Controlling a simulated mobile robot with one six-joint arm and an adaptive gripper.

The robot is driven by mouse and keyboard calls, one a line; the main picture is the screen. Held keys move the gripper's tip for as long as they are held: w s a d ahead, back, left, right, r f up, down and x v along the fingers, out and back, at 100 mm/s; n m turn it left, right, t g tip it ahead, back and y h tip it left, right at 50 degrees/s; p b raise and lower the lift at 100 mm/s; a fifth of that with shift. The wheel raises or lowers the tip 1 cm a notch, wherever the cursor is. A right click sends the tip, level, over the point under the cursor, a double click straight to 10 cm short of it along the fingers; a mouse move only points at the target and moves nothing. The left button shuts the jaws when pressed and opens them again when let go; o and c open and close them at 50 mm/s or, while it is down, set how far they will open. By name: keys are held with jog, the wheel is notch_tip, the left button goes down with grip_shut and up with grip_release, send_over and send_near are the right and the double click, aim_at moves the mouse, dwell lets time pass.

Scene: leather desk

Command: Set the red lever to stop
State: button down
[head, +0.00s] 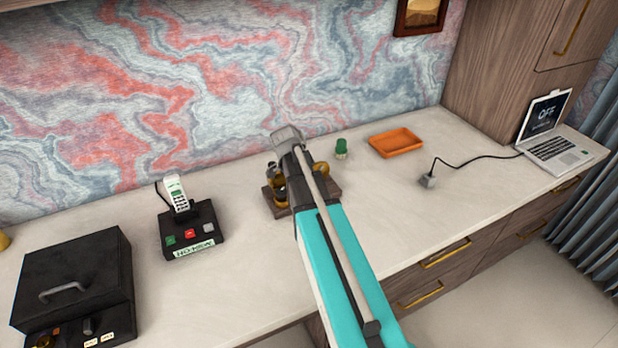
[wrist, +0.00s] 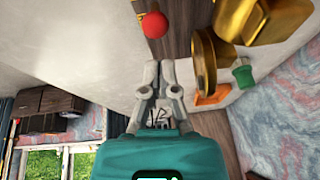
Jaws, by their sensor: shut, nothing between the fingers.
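The red lever's round knob (wrist: 155,25) shows at the top of the wrist view, just beyond my fingertips. My gripper (wrist: 160,66) is shut and empty, with a small gap in the picture between its tips and the knob. Whether they touch is unclear. The lever's device has brass parts (wrist: 204,60) to the right of my fingers. In the head view its wooden base (head: 333,191) stands on the desk, largely covered by my arm. The lever's setting and any stop mark cannot be read.
A green-capped item (head: 341,149) and an orange tray (head: 397,143) stand right of the device. A phone on a black base (head: 190,232) and a black box (head: 75,275) are to the left. A cable runs to a laptop (head: 553,140). The desk front is mostly clear.

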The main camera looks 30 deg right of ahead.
jog(key=shift+r+p, duration=0.3)
jog(key=shift+r, duration=0.1)
jog(key=shift+r, duration=0.1)
jog(key=d+p+v, duration=0.1)
jog(key=p+v, duration=1)
jog(key=shift+s+d+r, duration=0.35)
jog(key=shift+r, duration=0.1)
dwell(0.4)
jog(key=shift+a, duration=0.1)
dwell(0.6)
